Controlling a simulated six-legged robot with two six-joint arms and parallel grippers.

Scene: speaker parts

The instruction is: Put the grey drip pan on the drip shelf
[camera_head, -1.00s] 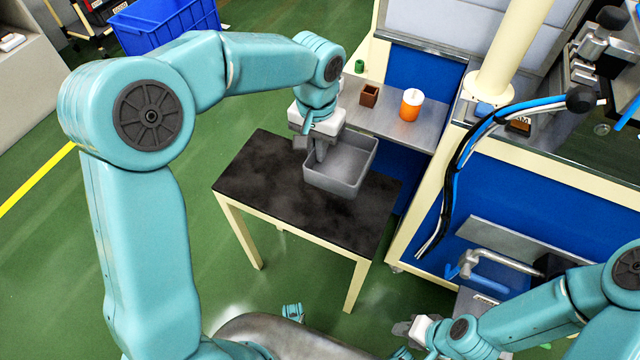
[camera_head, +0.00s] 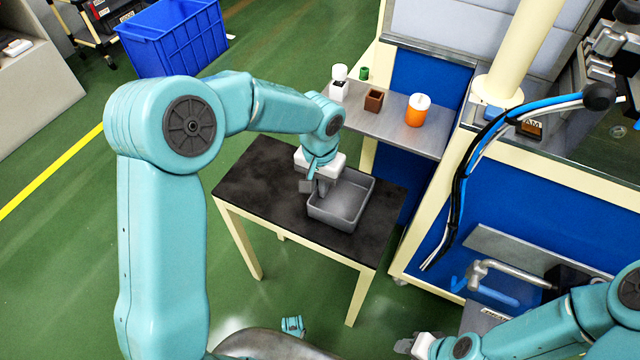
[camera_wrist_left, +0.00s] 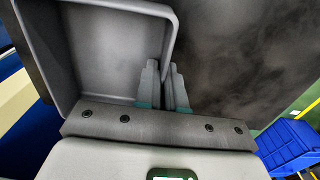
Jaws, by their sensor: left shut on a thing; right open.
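The grey drip pan (camera_head: 350,207) is an open, rectangular tray over the right part of the black-topped table. I cannot tell whether it rests on the table or hangs just above. My left gripper (camera_head: 322,188) is shut on the pan's left wall. In the left wrist view, the fingers (camera_wrist_left: 163,88) meet at the wall of the empty-looking pan (camera_wrist_left: 110,50). My right gripper (camera_head: 408,345) is open and empty at the bottom of the head view. A steel shelf (camera_head: 450,95) stands behind the table, and a lower steel ledge (camera_head: 500,248) is at the right; I cannot tell which is the drip shelf.
The black table (camera_head: 260,195) is otherwise bare. The steel shelf holds an orange cup (camera_head: 418,112), a brown box (camera_head: 373,100), a green item (camera_head: 364,73) and a white bottle (camera_head: 339,85). Blue and black hoses (camera_head: 470,150) hang at the right. A blue crate (camera_head: 175,38) is behind left.

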